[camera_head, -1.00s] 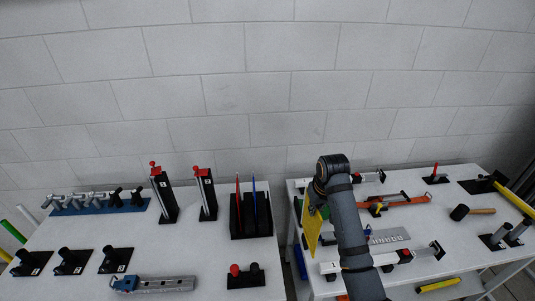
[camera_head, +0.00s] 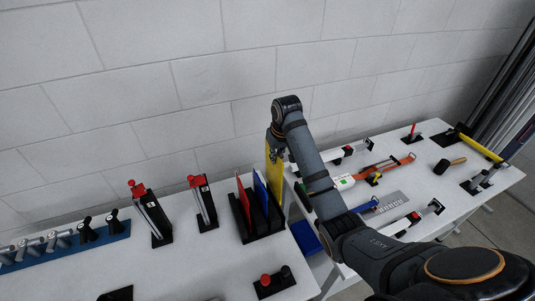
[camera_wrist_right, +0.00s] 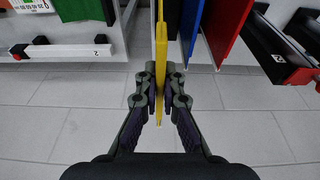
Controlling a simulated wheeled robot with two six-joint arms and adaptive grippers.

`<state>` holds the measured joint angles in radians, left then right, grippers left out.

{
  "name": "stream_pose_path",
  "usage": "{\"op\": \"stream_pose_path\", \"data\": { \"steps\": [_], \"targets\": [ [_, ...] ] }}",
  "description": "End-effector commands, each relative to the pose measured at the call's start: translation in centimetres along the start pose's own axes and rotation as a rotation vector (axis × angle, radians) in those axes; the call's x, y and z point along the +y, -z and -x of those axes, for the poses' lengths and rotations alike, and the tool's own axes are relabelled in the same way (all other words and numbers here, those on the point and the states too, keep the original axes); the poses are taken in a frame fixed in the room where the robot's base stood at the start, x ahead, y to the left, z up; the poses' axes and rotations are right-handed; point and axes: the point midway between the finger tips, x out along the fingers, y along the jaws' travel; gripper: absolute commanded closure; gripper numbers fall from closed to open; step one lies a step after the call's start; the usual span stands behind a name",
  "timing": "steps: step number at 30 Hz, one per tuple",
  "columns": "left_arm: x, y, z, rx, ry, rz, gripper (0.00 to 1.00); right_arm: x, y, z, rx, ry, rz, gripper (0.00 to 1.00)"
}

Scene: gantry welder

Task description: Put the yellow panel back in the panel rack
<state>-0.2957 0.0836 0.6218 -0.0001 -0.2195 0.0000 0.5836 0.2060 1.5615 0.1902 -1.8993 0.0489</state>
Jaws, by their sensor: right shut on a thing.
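The yellow panel (camera_head: 274,172) hangs upright from my right gripper (camera_head: 277,145), just right of the panel rack. In the right wrist view the panel (camera_wrist_right: 160,40) shows edge-on between the fingers of my right gripper (camera_wrist_right: 161,88), which are shut on it. The black panel rack (camera_head: 266,228) stands at the right end of the left table. It holds a red panel (camera_head: 243,204) and a blue panel (camera_head: 261,192). In the wrist view the blue panel (camera_wrist_right: 193,28) and the red panel (camera_wrist_right: 226,28) are right of the yellow one. My left gripper is not in view.
Two red-topped clamps (camera_head: 150,215) (camera_head: 203,203) stand left of the rack. A small black stand with a red knob (camera_head: 272,282) is in front of it. Floor shows between the tables. A blue bin (camera_head: 306,238) is below, and the right table (camera_head: 440,200) carries several tools.

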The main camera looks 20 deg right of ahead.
Motion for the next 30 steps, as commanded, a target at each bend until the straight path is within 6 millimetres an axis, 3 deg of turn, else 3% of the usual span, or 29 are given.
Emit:
{"op": "stream_pose_path", "data": {
  "steps": [7, 11, 18, 30],
  "targets": [
    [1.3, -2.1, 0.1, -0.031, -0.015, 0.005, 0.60, 0.0, -0.6, -2.1, -0.004, 0.001, 0.000, 1.00],
    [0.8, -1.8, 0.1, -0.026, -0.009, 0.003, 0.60, 0.0, -0.8, -3.3, -0.002, 0.001, 0.000, 1.00],
    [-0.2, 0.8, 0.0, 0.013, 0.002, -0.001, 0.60, 0.0, -1.2, -4.6, -0.001, 0.000, 0.000, 1.00],
    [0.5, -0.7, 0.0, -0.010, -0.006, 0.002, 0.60, 0.0, -1.2, -4.7, 0.000, 0.001, 0.000, 1.00]
  ]
}}
